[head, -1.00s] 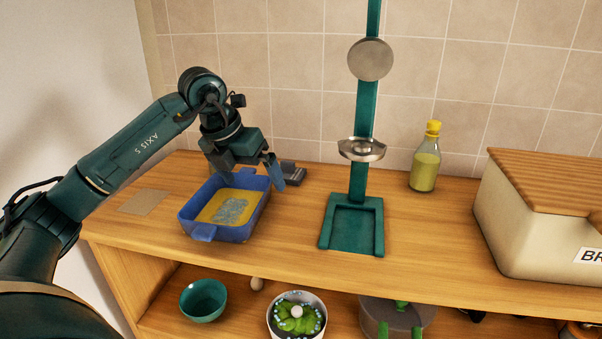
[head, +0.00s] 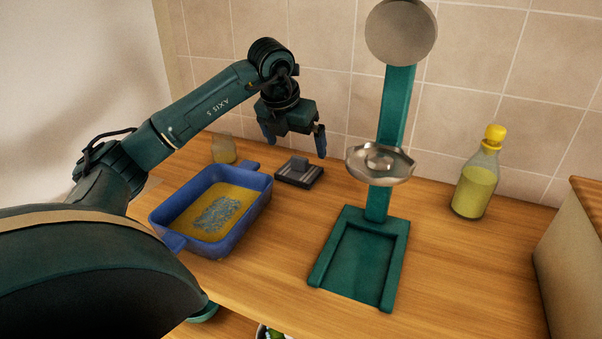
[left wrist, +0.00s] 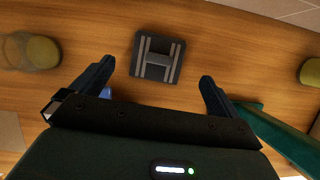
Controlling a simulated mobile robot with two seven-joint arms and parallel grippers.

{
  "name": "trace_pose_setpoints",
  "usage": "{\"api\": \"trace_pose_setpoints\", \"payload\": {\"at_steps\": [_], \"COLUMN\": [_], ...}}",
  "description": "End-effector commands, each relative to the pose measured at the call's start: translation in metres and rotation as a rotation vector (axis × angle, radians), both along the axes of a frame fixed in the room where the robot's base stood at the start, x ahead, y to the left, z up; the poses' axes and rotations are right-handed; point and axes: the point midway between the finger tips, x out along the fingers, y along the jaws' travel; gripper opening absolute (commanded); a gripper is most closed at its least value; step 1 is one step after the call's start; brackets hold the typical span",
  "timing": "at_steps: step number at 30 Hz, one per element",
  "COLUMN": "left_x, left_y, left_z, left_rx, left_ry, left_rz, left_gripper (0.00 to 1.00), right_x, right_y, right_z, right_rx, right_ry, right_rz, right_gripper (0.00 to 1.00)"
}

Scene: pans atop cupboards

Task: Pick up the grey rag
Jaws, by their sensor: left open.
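The grey rag (head: 299,172) is a small dark grey square with lighter stripes and a raised block in its middle. It lies flat on the wooden counter, right of the blue dish. My left gripper (head: 294,143) is open and empty, pointing down above and slightly behind the rag, apart from it. In the left wrist view the rag (left wrist: 158,60) shows beyond and between the two spread fingers of the left gripper (left wrist: 158,74). My right gripper is not in view.
A blue dish (head: 243,225) with yellow inside and a grey patch stands left. A green stand (head: 399,105) with metal discs rises at right. A glass jar (head: 223,150) is behind the dish; a yellow-capped bottle (head: 476,185) stands right. The tiled wall is close behind.

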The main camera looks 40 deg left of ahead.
Motion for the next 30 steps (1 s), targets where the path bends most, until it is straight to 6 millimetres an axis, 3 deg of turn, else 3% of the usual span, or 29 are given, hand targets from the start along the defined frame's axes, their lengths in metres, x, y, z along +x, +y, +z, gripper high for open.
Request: {"api": "trace_pose_setpoints", "payload": {"at_steps": [8,16,26,30], "left_x": [0.008,0.019,0.022,0.022], "left_y": [0.002,0.005,0.007,0.007], "left_z": [-0.023,-0.060,-0.066,-0.066], "left_rx": [0.000,-0.001,0.001,0.001], "left_ry": [0.000,0.002,-0.002,-0.002], "left_rz": [-0.001,0.000,-0.001,-0.001], "left_gripper": [1.00,1.00,1.00,0.89], "right_x": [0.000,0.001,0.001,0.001], "right_y": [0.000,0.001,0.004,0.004], "right_z": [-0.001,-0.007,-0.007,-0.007], "right_rx": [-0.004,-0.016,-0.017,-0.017], "right_ry": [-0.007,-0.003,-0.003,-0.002], "right_rz": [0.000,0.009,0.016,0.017], "right_gripper": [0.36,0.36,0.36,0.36]}}
